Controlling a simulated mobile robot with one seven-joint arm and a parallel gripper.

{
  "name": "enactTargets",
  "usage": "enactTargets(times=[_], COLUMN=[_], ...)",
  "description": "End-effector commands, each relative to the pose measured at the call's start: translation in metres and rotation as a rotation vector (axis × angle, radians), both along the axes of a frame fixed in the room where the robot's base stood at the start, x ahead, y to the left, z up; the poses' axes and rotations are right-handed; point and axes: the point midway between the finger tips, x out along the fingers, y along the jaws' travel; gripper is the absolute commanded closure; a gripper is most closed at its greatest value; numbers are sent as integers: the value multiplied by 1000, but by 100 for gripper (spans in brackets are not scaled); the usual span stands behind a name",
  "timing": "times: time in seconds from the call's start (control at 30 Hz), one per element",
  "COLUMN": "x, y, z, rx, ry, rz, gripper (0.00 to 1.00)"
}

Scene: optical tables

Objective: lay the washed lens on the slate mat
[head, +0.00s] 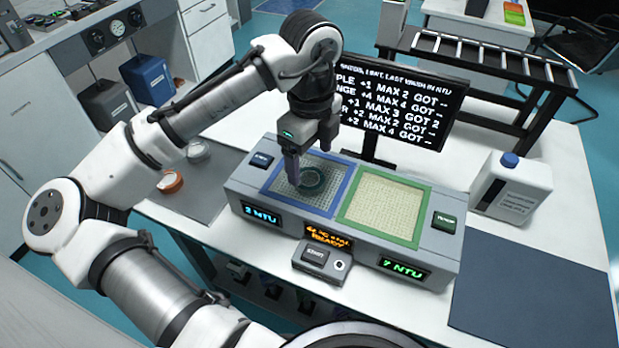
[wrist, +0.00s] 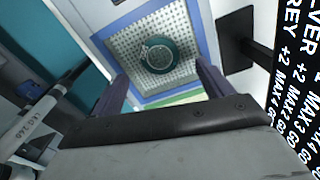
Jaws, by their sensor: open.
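A teal ring-shaped lens (head: 312,183) lies on the pale mesh floor of the blue-framed basin (head: 334,208). It also shows in the wrist view (wrist: 158,55), between and beyond my fingers. My gripper (head: 291,178) points down over the left part of this basin, its jaws open and empty. The finger tips also show in the wrist view (wrist: 161,85), with the lens apart from both. A dark slate-blue mat (head: 535,290) lies on the table at the right. A grey mat (head: 193,193) lies at the left, partly behind my arm.
The green-framed basin (head: 383,207) looks empty. The wash unit's displays read 2 NTU, 7 NTU and READY. A text screen (head: 405,105) stands behind. An orange-rimmed piece (head: 170,182) lies on the left mat; the right mat is clear.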

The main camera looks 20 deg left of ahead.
Motion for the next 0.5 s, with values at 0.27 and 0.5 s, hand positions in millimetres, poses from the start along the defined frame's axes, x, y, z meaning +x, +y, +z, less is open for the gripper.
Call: enactTargets(times=[0.27, 0.5], x=[-1, 0], y=[3, 2], z=[-33, -51], rx=[-1, 0], ry=[2, -1], rz=[0, -1], gripper=[21, 21])
